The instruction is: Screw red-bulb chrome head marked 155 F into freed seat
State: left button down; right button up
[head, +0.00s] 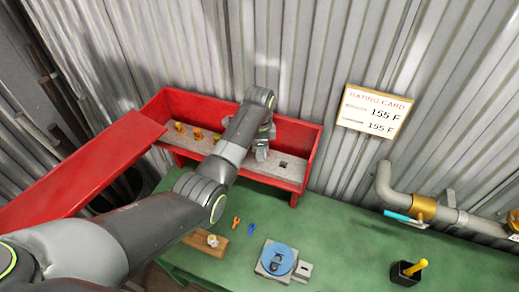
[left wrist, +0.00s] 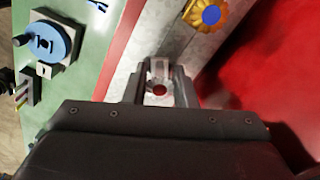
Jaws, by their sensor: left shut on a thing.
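My left gripper (head: 262,154) is inside the open red box, over its grey shelf. In the left wrist view, its fingers (left wrist: 160,88) are shut on a small chrome head (left wrist: 160,66) with a red spot in its middle. No marking can be read on the head, and my wrist mostly hides it in the head view. The rating card (head: 373,110) on the wall reads 155 F. I cannot tell where the freed seat is. My right gripper is not in view.
Several brass-coloured heads (head: 180,127) stand on the red box's shelf (head: 232,158); a square hole (head: 285,165) is at right. The green bench (head: 340,250) holds a blue disc fixture (head: 277,259) and a black cup (head: 402,273). A grey pipe (head: 385,180) with a teal-handled valve runs right.

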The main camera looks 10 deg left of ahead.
pick_arm(q)
jog(key=m, duration=0.4)
jog(key=shift+w, duration=0.1)
jog(key=c, duration=1.1)
grip_release()
jog(key=n, duration=0.4)
jog(key=shift+n, duration=0.4)
jog(key=n, duration=0.4)
jog(key=shift+s, duration=0.2)
jog(key=n, duration=0.4)
jog(key=shift+d, duration=0.1)
jog(key=n, duration=0.4)
